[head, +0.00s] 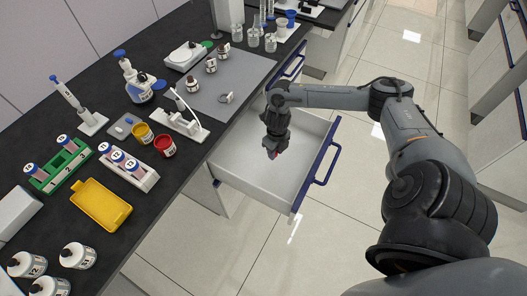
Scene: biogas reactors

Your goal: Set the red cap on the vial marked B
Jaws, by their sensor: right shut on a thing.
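My right gripper (273,152) points down over the open drawer, below the level of the bench top. It is shut on a small red thing, the red cap (277,154), of which only a bit shows between the fingers. Labelled vials stand in a white rack (146,181) and in a green rack (45,184) on the bench at the left. My left gripper is not in view.
The white drawer (240,170) with a blue handle (325,165) stands open. On the black bench are a yellow tray (100,203), a red pot (165,146), a yellow pot (142,133), pipettes and bottles. A grey mat (215,95) is partly clear.

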